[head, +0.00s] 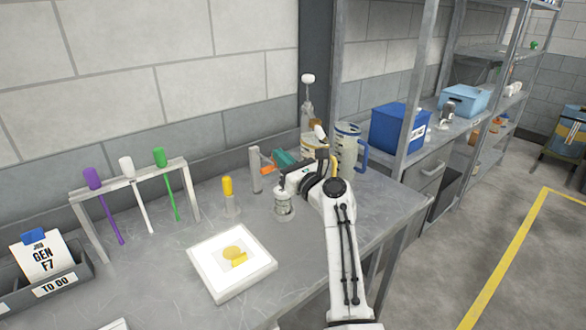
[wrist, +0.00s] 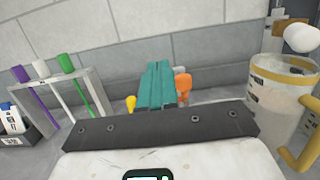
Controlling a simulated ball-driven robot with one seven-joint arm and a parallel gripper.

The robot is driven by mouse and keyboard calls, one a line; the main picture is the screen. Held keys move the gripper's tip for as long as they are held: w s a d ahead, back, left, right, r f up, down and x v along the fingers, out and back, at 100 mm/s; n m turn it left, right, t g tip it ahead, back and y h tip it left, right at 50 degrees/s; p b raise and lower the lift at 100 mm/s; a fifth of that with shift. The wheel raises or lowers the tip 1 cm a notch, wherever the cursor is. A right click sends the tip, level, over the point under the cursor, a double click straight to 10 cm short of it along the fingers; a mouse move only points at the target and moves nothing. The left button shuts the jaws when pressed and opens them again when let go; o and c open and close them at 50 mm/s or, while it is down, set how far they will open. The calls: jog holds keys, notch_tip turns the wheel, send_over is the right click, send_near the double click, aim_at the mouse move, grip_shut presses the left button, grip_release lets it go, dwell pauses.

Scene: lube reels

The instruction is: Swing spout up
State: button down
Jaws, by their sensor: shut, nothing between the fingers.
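A clear jug with a yellow rim and yellow handle stands at the right of the wrist view (wrist: 278,95). A white rounded piece (wrist: 300,38), seemingly its spout, sits at its top and looks tilted. In the head view the white piece (head: 320,132) shows above my wrist, and my arm hides part of the jug. My gripper (head: 283,159) has teal fingers, pressed together and empty, pointing toward the wall; they also show in the wrist view (wrist: 160,72). The fingers are left of the jug, apart from the spout.
A jug with a blue handle (head: 347,150) stands right of my gripper. A small labelled jar (head: 284,205) is beneath my wrist. An orange part (head: 266,167) is near the fingers. A rack (head: 130,182) holds coloured sticks; a white tray (head: 206,272) lies in front.

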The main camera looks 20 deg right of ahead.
jog(key=shift+v, duration=2.35)
jog(key=s+d+f+n+g+h, duration=0.15)
jog(key=s+f+n+g, duration=0.85)
jog(key=s+f+n, duration=1.2)
jog(key=s+d+f+n+g+h, duration=0.1)
jog(key=s+f+n+g, duration=0.1)
jog(key=s, duration=0.8)
jog(key=s+d+f+n+g+h, duration=0.1)
jog(key=s+f+n+g+h, duration=0.1)
jog(key=s, duration=0.8)
jog(key=s+f+n+g+h, duration=0.2)
jog(key=s+f+n+g, duration=0.1)
jog(key=s, duration=0.7)
jog(key=n+g, duration=0.1)
jog(key=n, duration=0.1)
jog(key=shift+s+d+n, duration=0.2)
jog(key=shift+d+n, duration=0.2)
